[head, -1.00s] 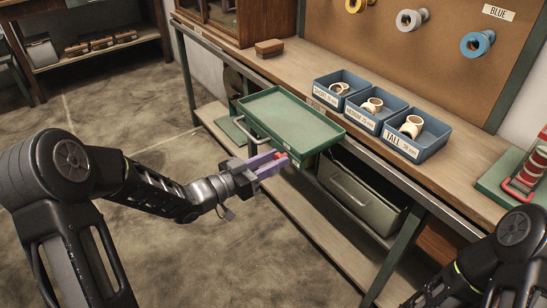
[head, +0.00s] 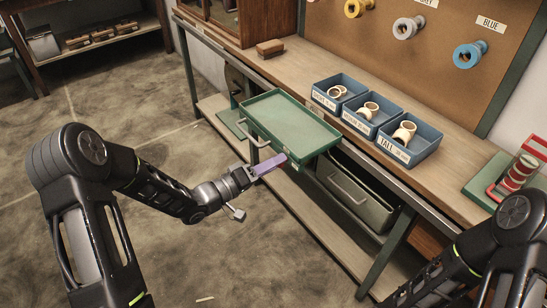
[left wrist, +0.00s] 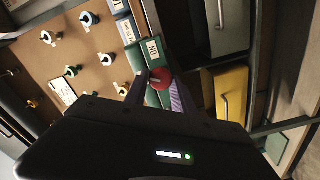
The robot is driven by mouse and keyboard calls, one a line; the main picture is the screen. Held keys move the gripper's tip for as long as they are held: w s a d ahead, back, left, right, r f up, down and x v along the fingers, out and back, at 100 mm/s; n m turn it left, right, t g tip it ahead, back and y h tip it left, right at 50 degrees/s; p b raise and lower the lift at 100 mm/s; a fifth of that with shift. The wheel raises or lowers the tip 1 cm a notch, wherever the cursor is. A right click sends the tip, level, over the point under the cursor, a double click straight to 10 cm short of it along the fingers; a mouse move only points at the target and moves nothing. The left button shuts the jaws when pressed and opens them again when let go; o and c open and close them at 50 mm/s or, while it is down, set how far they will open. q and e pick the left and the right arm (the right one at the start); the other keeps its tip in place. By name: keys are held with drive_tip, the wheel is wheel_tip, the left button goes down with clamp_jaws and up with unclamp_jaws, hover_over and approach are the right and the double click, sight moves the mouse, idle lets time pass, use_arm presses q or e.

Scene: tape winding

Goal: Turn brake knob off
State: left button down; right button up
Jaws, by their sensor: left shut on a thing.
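The red brake knob (left wrist: 160,78) shows in the left wrist view between my gripper's fingers, with a pale bar across its face. It sits by a green panel (left wrist: 137,57) with white labels whose wording I cannot fully read. My left gripper (head: 271,165) has purple fingers and is at the front of the green tray unit in the head view. It is shut on the knob, which the fingers hide in the head view. Which setting the knob points to cannot be told. My right gripper is out of view.
The green tray (head: 291,127) stands at the bench's front edge, with its grey handle close to my left gripper. Blue bins (head: 403,153) with rolls stand on the bench (head: 460,177). A grey-green drawer (head: 357,196) is below. The floor in front is open.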

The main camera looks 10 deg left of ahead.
use_arm(q)
drive_tip(key=shift+f+n+p, duration=0.1)
drive_tip(key=shift+n+p, duration=1.35)
drive_tip(key=shift+n, duration=1.55)
drive_tip(key=c, duration=1.1)
unclamp_jaws()
drive_tip(key=v, duration=0.7)
drive_tip(key=shift+s+a, duration=0.25)
